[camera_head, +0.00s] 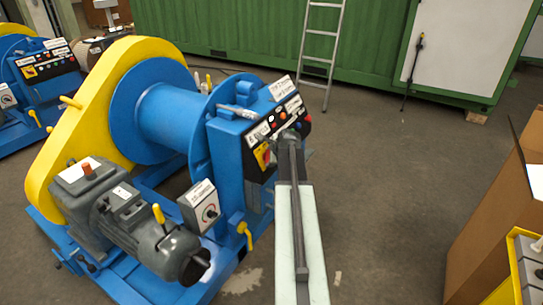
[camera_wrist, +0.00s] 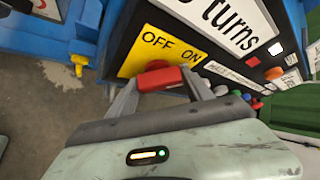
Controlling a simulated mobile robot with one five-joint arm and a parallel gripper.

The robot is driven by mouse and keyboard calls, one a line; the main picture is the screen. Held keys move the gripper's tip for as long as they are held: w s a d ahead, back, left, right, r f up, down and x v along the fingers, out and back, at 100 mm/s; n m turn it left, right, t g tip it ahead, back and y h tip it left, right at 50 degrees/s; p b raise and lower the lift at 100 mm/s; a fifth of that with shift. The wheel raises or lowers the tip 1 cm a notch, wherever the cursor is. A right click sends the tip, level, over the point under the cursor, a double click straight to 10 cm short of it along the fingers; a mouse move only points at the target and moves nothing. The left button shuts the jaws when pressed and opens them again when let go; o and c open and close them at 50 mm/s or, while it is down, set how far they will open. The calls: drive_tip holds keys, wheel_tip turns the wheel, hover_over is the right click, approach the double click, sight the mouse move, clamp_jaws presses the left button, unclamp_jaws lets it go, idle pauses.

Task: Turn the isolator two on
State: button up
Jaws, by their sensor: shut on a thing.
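A red rotary isolator handle (camera_wrist: 160,78) sits on a yellow plate (camera_wrist: 141,58) marked OFF and ON, on the black panel of the blue and yellow winch. I cannot read a number for this isolator. My gripper (camera_wrist: 161,84) is shut on the red handle, with one finger at each side of it. The handle lies roughly crosswise in the wrist view, below the OFF and ON lettering. In the head view, the yellow plate (camera_head: 262,153) shows just left of my gripper, whose fingertips are largely hidden behind my arm.
The panel also carries labels and coloured buttons to the right, including an orange-red one (camera_wrist: 274,73) near my gripper. A grey control box (camera_head: 199,207) is on the winch's lower front. A cardboard box (camera_head: 495,220) stands at right, with clear floor between.

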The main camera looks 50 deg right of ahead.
drive_tip(key=shift+w+r, duration=0.1)
drive_tip(key=shift+w, duration=0.05)
drive_tip(key=o, duration=1.4)
drive_tip(key=shift+c, duration=0.2)
drive_tip(key=p+v, duration=0.5)
drive_tip(key=v, duration=0.3)
drive_tip(key=shift+p, duration=0.35)
